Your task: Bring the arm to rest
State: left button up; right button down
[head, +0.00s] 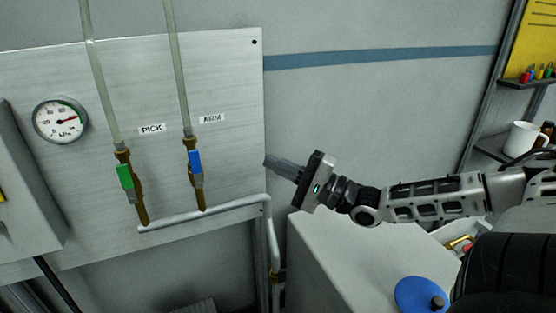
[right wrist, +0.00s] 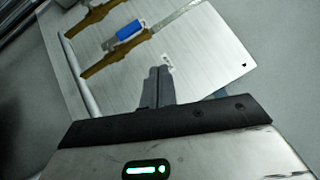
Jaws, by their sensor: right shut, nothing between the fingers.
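My right arm comes in from the right in the head view. Its right gripper (head: 270,163) is shut and empty, in front of the right edge of the metal panel (head: 225,80). In the right wrist view the right gripper (right wrist: 159,72) shows its two fingers together, with the blue valve handle (right wrist: 130,31) beyond them. In the head view the blue handle (head: 195,162) is on the brass valve below the ARM label (head: 211,118), to the left of the fingertips and apart from them. My left gripper is not in view.
A green valve handle (head: 125,177) is below the PICK label (head: 151,129), left of the blue one. A gauge (head: 60,120) sits further left. A grey pipe (head: 210,213) runs below the valves. A white mug (head: 521,139) stands on a shelf at right. A blue disc (head: 415,292) is lower right.

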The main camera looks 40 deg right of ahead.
dwell(0.5)
jog(key=s+a+f+n+g+h, duration=0.1)
jog(key=s+a+f+n, duration=0.2)
jog(key=f, duration=0.4)
jog(key=s+a+f+n+g+h, duration=0.1)
jog(key=s+a+f+n+g, duration=0.15)
jog(key=f, duration=0.35)
jog(key=s+a+f+n+g+h, duration=0.1)
jog(key=s+a+f+n, duration=0.2)
jog(key=f, duration=0.4)
jog(key=s+a+f+n+g+h, duration=0.1)
jog(key=s+a+f+n+g, duration=0.1)
jog(key=a+f+n, duration=0.3)
jog(key=s+a+f+n+g+h, duration=0.1)
jog(key=s+a+f+n, duration=0.3)
jog(key=a, duration=0.4)
jog(key=shift+s+a+f+n+g+h, duration=0.35)
jog(key=shift+f+n+g, duration=0.2)
jog(key=shift+f+g, duration=0.1)
